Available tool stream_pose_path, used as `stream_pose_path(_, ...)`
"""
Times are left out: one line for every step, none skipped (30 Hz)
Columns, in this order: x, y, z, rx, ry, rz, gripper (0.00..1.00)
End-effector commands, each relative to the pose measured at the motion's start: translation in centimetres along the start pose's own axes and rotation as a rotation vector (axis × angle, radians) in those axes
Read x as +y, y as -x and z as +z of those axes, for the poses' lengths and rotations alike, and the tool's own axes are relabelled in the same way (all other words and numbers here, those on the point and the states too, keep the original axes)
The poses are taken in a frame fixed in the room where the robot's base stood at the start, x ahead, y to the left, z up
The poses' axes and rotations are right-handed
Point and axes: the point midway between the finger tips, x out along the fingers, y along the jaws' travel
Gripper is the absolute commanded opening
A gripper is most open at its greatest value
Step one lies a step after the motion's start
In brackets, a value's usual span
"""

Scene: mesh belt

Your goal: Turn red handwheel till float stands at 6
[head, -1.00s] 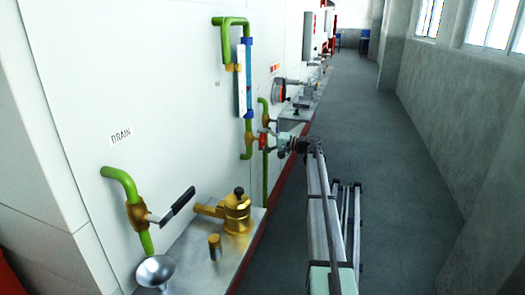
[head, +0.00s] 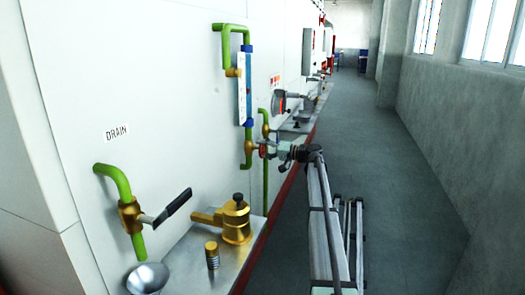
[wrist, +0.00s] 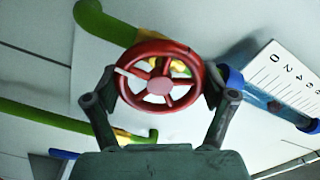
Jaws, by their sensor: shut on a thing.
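The red handwheel (wrist: 159,87) shows face-on in the wrist view, with a white mark on its left spoke. My gripper (wrist: 158,83) has a finger on each side of its rim and is shut on it. In the head view the handwheel (head: 262,150) is small and partly covered by my gripper (head: 268,149). The gauge (head: 243,88) stands upright on the wall above it. Its white scale (wrist: 290,78) shows 0, 2, 4 and a further mark in the wrist view.
Green pipes (head: 264,125) run close beside the handwheel. A drain valve with a black-gripped lever (head: 173,207), a funnel (head: 147,277) and a brass fitting (head: 236,222) are at the near left. The aisle floor (head: 400,200) to the right is clear.

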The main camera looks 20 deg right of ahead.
Motion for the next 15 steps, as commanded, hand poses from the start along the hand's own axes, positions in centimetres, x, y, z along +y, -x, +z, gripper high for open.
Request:
stream_pose_path(-0.08,-0.18,-0.04,0.0,0.0,-0.001,0.48)
stream_pose_path(-0.08,-0.18,-0.04,0.0,0.0,-0.001,0.48)
stream_pose_path(-0.08,-0.18,-0.04,0.0,0.0,-0.001,0.9)
stream_pose_path(-0.07,-0.17,-0.05,0.0,0.0,-0.001,1.0)
stream_pose_path(-0.07,-0.16,-0.04,0.0,-0.001,-0.001,1.0)
stream_pose_path(-0.06,-0.14,-0.04,0.0,-0.001,-0.001,1.0)
stream_pose_path(-0.06,-0.13,-0.04,0.0,-0.001,-0.001,1.0)
stream_pose_path(-0.05,-0.11,-0.03,0.0,-0.001,-0.001,1.0)
stream_pose_path(-0.05,-0.1,-0.03,0.0,-0.001,-0.001,1.0)
stream_pose_path(-0.04,-0.09,-0.03,0.0,-0.001,-0.001,1.0)
stream_pose_path(-0.03,-0.08,-0.03,0.0,-0.001,-0.001,1.0)
stream_pose_path(-0.03,-0.08,-0.02,0.0,-0.001,-0.001,1.0)
stream_pose_path(-0.03,-0.07,-0.02,0.0,-0.001,-0.001,1.0)
stream_pose_path(-0.02,-0.05,-0.02,0.0,-0.001,-0.001,1.0)
stream_pose_path(-0.02,0.02,-0.02,0.0,-0.001,-0.001,1.0)
